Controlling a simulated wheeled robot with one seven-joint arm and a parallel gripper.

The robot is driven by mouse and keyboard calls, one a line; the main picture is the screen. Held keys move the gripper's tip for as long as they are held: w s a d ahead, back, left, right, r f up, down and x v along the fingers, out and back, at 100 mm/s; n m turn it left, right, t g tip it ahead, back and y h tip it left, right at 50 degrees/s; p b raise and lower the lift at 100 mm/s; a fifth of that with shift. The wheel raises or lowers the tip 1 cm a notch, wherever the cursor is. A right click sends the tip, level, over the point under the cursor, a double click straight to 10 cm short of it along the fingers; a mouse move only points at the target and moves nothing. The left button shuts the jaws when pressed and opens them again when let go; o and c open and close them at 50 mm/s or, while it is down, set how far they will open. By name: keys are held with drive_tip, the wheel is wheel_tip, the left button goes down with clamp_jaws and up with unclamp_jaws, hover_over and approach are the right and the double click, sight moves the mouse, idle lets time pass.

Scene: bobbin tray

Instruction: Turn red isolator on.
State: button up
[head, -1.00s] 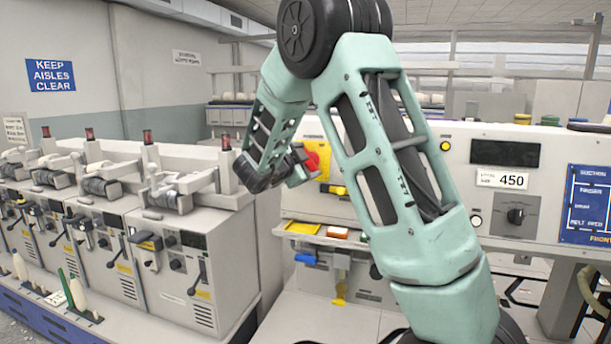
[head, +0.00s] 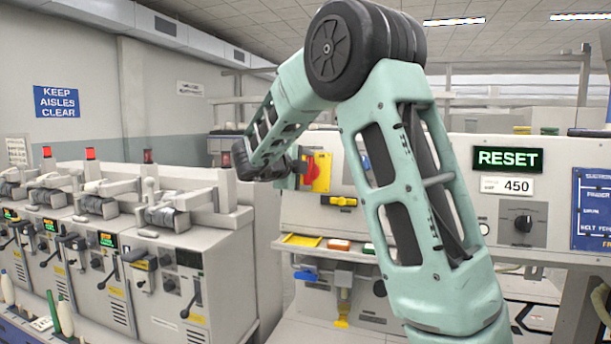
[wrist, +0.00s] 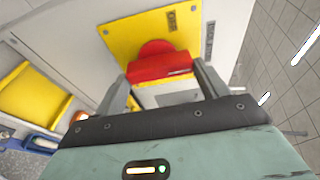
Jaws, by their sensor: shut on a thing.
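The red isolator handle (head: 310,170) sits on a yellow plate (head: 323,172) on the pale machine panel, partly hidden by my gripper in the head view. In the wrist view the red handle (wrist: 160,66) lies crosswise between my two fingers, with a round red hub behind it on the yellow plate (wrist: 186,27). My gripper (wrist: 164,78) is shut on the handle. In the head view my gripper (head: 299,167) is small and seen from the side. A display (head: 508,159) on the panel reads RESET in green.
A panel with a black knob (head: 523,224) and a 450 label (head: 507,186) is at the right. Below the isolator is a ledge with a yellow tray (head: 301,240). A row of grey machines (head: 165,290) stands at the left, some with lit red lamps (head: 90,153).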

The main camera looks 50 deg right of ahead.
idle(0.4)
drive_tip(key=o, duration=1)
drive_tip(key=b+v, duration=0.2)
drive_tip(key=v, duration=1.5)
drive_tip(key=shift+a+b, duration=0.2)
drive_tip(key=shift+b, duration=0.1)
